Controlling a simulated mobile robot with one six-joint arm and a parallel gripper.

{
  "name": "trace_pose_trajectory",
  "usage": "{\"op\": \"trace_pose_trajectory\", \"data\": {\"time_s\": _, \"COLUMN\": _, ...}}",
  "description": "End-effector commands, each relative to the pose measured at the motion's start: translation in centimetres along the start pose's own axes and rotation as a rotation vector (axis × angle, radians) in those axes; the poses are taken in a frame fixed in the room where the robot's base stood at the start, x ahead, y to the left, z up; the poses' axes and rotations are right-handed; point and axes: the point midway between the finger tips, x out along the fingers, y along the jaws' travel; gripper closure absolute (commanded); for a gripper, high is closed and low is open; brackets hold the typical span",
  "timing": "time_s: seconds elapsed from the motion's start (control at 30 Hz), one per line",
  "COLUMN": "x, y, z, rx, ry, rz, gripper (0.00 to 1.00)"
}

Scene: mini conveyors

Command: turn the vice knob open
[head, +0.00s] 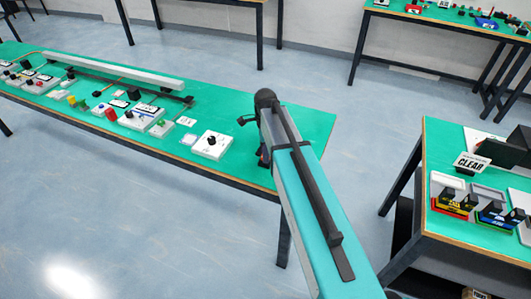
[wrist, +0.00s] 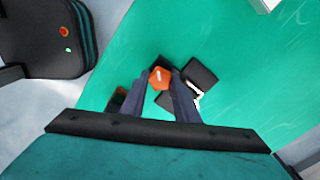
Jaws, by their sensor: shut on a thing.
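In the wrist view the vice knob (wrist: 159,76) is orange with a short pale mark on its top. My gripper (wrist: 160,82) has its two dark fingers on either side of the knob and is shut on it. Dark blocks that look like parts of the vice (wrist: 201,74) show right of the knob and, partly hidden, behind the fingers. The vice stands on the green table top (wrist: 240,60). In the head view my arm hides the knob and most of the vice.
In the head view the long green table (head: 315,125) carries a white box with a black knob (head: 211,145), left of my arm, and several small devices further left. A second green table (head: 440,225) with coloured trays stands at right. Grey floor lies between them.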

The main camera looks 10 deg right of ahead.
Motion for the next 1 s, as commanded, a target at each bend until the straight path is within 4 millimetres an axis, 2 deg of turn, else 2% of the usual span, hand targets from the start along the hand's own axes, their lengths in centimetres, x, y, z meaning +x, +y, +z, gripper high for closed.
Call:
{"op": "trace_pose_trajectory", "data": {"time_s": 0.37, "x": -0.05, "y": -0.02, "z": -0.11, "rx": -0.226, "ry": 0.0, "rz": 0.0, "gripper": 0.94}}
{"op": "trace_pose_trajectory", "data": {"time_s": 1.0, "x": -0.06, "y": -0.05, "z": -0.14, "rx": -0.823, "ry": 0.001, "rz": 0.0, "gripper": 0.94}}
